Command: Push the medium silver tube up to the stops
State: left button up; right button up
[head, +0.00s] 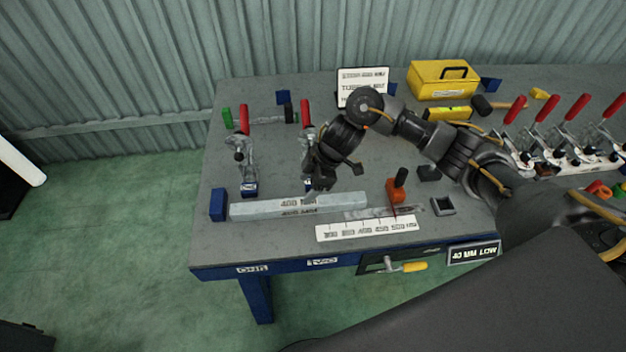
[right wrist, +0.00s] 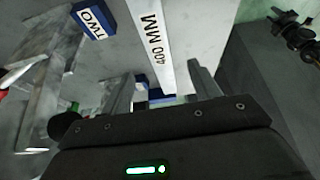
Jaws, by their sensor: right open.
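The silver tube (head: 270,208), marked 400 MM, lies left to right near the table's front edge. It also shows in the right wrist view (right wrist: 150,38), running down toward the gap between my fingers. A blue stop block (head: 218,204) stands at its left end; I cannot tell whether they touch. Other blue blocks sit behind the tube under the clamps, one (head: 250,188) on the left and one labelled TWO (right wrist: 92,20). My right gripper (head: 320,188) is open, just behind and above the tube; contact cannot be told. My left gripper is not in view.
Red-handled clamps (head: 244,150) stand behind the tube. A yellow toolbox (head: 442,80) stands at the back.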

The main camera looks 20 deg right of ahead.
aim_at(291, 202)
jog(key=shift+w+d+r+h, duration=0.1)
jog(key=shift+d+r+h, duration=0.25)
jog(key=shift+d, duration=0.4)
jog(key=x, duration=1.1)
jog(key=shift+a+b, duration=0.2)
jog(key=shift+b, duration=0.1)
jog(key=shift+r, duration=0.1)
grip_shut()
jog(key=shift+p, duration=0.3)
jog(key=shift+w+a, duration=0.15)
jog(key=shift+a, duration=0.85)
jog(key=shift+w, duration=0.1)
jog(key=shift+w, duration=0.1)
